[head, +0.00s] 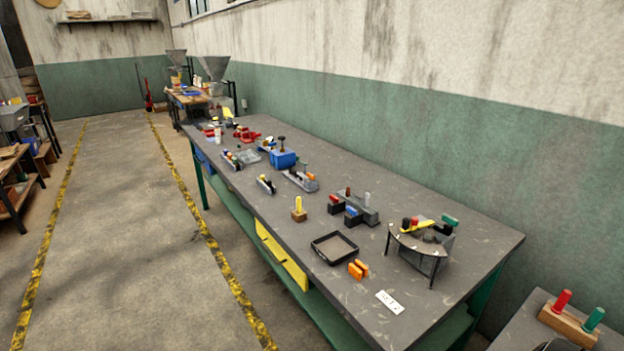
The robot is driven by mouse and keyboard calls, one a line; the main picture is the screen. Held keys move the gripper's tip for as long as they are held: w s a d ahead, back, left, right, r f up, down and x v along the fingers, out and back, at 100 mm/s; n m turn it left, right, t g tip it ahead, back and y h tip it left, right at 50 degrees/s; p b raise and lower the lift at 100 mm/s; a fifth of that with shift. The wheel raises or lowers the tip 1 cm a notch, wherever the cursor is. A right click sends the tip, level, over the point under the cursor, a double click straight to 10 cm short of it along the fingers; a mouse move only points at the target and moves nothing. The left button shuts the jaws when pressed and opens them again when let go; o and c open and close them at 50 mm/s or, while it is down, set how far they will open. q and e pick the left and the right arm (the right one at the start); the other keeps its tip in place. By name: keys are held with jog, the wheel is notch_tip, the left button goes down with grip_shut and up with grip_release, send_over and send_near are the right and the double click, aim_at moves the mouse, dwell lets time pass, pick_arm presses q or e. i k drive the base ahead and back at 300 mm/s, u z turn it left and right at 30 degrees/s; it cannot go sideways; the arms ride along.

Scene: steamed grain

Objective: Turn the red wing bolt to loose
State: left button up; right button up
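No wing bolt can be made out for certain; the parts on the bench are small at this distance. A red tool-like thing (246,135) lies toward the far end. Neither of my grippers is in view.
The long grey workbench (478,232) runs along the green and white wall. It also holds a black tray (334,248), orange blocks (358,269), a white card (390,302) and a blue box (283,158). A wooden block (567,325) with red and green pegs is bottom right. The floor aisle (135,220) is clear.

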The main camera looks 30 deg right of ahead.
aim_at(334, 200)
jog(key=i, duration=1.7)
jog(key=z, duration=2.95)
